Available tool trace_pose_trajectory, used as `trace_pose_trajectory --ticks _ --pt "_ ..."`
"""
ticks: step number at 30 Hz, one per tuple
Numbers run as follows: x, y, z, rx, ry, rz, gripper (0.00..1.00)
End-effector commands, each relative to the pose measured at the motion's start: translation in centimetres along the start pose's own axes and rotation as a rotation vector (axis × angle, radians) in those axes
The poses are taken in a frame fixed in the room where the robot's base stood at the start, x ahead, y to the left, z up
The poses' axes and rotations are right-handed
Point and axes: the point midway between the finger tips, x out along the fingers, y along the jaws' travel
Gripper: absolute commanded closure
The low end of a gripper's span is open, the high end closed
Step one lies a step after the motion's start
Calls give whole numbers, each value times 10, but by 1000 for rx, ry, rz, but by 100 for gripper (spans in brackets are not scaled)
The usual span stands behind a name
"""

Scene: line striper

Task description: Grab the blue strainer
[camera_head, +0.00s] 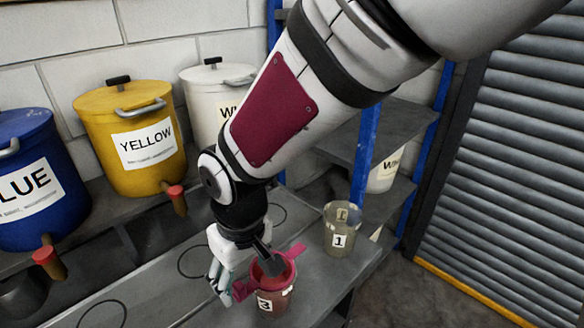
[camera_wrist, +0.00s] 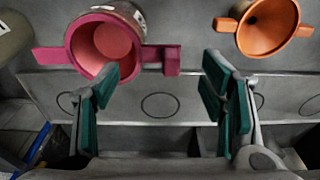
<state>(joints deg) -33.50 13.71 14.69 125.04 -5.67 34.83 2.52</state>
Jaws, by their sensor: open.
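I cannot make out a blue strainer in either view. A pink strainer with side tabs sits in the top of a cup labelled 3 (camera_head: 270,304); its pink rim and tab show in the head view (camera_head: 297,249). In the wrist view the pink strainer (camera_wrist: 84,40) is at the upper left, and an orange strainer (camera_wrist: 283,43) is at the upper right. My gripper (camera_wrist: 160,92) is open and empty, with its teal-padded fingers apart. Its left finger overlaps the pink strainer's lower rim in that view; contact is unclear. My gripper (camera_head: 241,273) is beside that cup in the head view.
A cup labelled 1 (camera_head: 341,230) stands to the right on the grey bench (camera_head: 322,277). Blue (camera_head: 22,215), yellow (camera_head: 128,97) and white (camera_head: 205,88) lidded buckets line the back shelf. Blue posts (camera_head: 366,150) rise behind. Circles mark bare bench areas.

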Motion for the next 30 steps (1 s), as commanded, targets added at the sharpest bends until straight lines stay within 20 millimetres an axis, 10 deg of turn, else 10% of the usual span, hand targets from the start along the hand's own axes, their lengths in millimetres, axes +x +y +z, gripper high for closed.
trace_pose_trajectory --ticks 19,25,30 --pt "48 2 1 0 0 0 35" --pt "48 2 1 0 -1 0 76" --pt "48 2 1 0 -1 0 80"
